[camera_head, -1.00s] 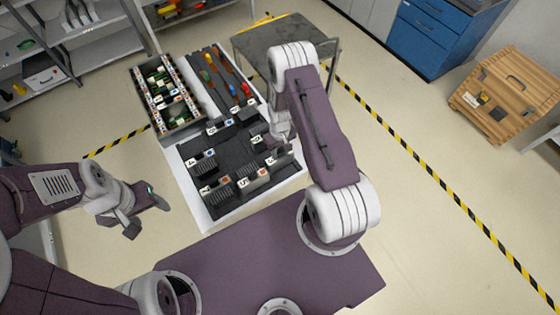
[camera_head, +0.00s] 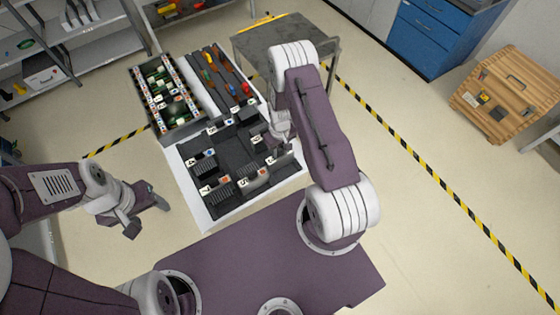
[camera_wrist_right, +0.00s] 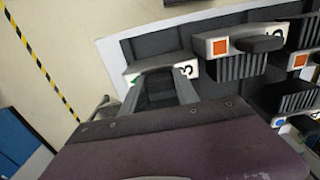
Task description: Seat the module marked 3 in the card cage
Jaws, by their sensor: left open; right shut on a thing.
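The module marked 3 shows in the right wrist view as a grey top with a white number label (camera_wrist_right: 185,70) and a green mark.
A grey metal cart (camera_head: 262,42) stands further back. A wooden box (camera_head: 520,90) is far right. Floor between is clear.

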